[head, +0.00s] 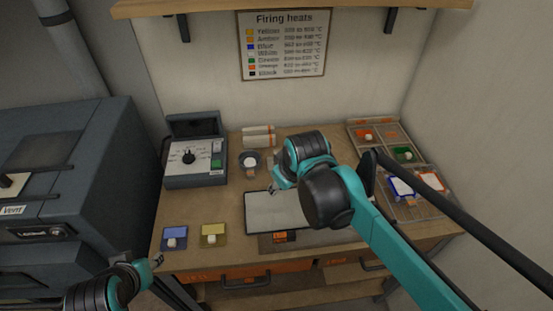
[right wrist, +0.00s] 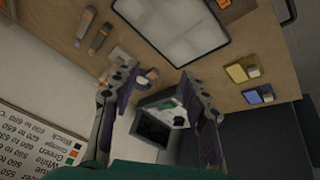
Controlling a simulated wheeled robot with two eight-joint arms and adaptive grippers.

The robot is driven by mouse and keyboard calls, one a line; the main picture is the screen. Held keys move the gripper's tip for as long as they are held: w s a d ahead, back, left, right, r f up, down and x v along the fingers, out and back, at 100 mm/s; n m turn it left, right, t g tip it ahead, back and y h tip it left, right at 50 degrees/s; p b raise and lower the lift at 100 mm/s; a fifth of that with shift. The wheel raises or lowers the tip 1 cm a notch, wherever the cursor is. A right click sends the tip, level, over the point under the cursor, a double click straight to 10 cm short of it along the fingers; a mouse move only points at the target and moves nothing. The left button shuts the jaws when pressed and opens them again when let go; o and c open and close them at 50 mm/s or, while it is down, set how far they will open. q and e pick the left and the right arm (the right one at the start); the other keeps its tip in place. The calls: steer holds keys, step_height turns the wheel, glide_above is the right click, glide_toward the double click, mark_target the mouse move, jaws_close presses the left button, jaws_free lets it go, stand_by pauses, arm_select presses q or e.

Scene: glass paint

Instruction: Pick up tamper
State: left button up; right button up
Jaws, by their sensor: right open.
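No thing in view is clearly recognisable as the tamper. A small round dark dish (head: 250,167) with a white piece in it stands behind the light panel; a small round pale and orange thing (right wrist: 148,76) shows between my fingers in the right wrist view, and I cannot tell if it is the same. My right gripper (head: 274,189) hangs over the panel's back left part, in front of the dish. In the right wrist view my right gripper (right wrist: 157,84) is open and empty. My left gripper (head: 152,267) is low at the left, off the table's front corner; its jaws are too small to read.
The dark-framed light panel (head: 265,212) lies mid-table. A control box (head: 195,163) stands back left, with two pale rolls (head: 258,137) behind the dish. Blue (head: 174,232) and yellow (head: 214,229) pieces lie front left. Trays (head: 420,209) hold coloured pieces at right. A kiln (head: 70,170) stands left.

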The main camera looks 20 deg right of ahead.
steer(key=w+d+r+n+g+p, duration=0.1)
steer(key=w+d+n, duration=0.15)
steer(key=w, duration=0.35)
steer(key=w+d+n+g+p, duration=0.1)
steer(key=w+n+p, duration=0.15)
steer(key=w, duration=0.45)
steer(key=n+g+p, duration=0.2)
steer(key=n+g, duration=0.1)
steer(key=n, duration=0.3)
glide_above(276, 151)
steer(key=f, duration=0.7)
steer(key=shift+s+d+f, duration=0.15)
steer(key=shift+d+f, duration=0.05)
steer(key=shift+f, duration=0.45)
step_height(276, 151, down, 8)
steer(key=shift+a+r+b, duration=0.1)
steer(key=shift+r+b, duration=0.1)
steer(key=shift+b, duration=0.8)
jaws_close()
